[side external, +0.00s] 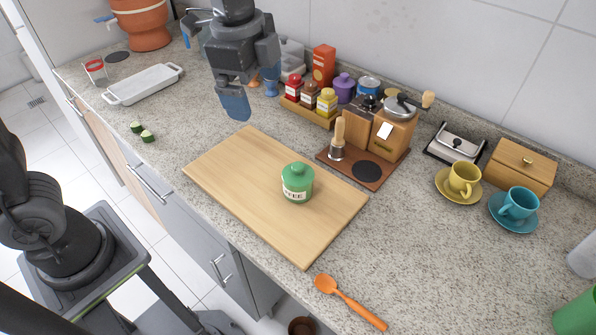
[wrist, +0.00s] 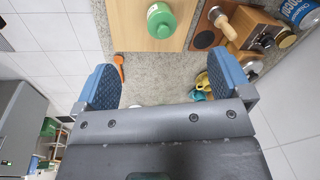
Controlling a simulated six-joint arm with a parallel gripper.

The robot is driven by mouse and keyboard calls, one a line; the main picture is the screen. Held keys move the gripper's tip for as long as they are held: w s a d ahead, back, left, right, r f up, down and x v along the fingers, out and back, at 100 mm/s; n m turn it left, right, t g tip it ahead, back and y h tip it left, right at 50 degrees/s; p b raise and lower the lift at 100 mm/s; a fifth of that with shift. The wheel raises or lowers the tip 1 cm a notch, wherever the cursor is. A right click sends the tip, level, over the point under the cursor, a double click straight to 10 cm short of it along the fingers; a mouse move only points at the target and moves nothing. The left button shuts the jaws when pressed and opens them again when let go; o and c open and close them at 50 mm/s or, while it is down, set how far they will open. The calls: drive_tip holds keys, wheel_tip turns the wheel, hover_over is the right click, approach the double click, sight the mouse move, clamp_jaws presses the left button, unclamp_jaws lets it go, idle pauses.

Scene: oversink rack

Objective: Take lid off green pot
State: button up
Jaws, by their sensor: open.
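The green pot (side external: 297,188) stands upright on the wooden board, with a label on its front. Its green lid (side external: 298,169) with a round knob sits on top. In the wrist view the green pot (wrist: 161,22) shows from above at the top of the picture, its lid (wrist: 159,13) on it. My gripper (side external: 235,105) is up behind the board's far left corner, apart from the pot and empty. In the wrist view my gripper (wrist: 163,88) has its two blue fingers spread wide, with nothing between them.
The wooden board (side external: 230,170) is otherwise bare. A coffee grinder (side external: 393,130), spice jars (side external: 309,97) and cups (side external: 463,180) line the wall side. An orange spoon (side external: 350,302) lies near the front edge. Cucumber pieces (side external: 147,136) and a white tray (side external: 143,85) lie left.

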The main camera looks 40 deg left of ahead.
sight(297, 164)
drive_tip(key=w+d+f+m+g, duration=0.2)
drive_tip(key=w+d+f+m, duration=0.2)
drive_tip(key=w+d+m, duration=0.15)
drive_tip(key=f, duration=0.5)
drive_tip(key=s+f, duration=0.1)
drive_tip(key=f, duration=0.2)
drive_tip(key=shift+s+a+f, duration=0.1)
drive_tip(key=shift+s+f, duration=0.1)
drive_tip(key=shift+f, duration=1.1)
drive_tip(key=shift+s+a+f, duration=0.1)
drive_tip(key=shift+s+f, duration=0.1)
drive_tip(key=shift+f, duration=1.1)
drive_tip(key=c, duration=1)
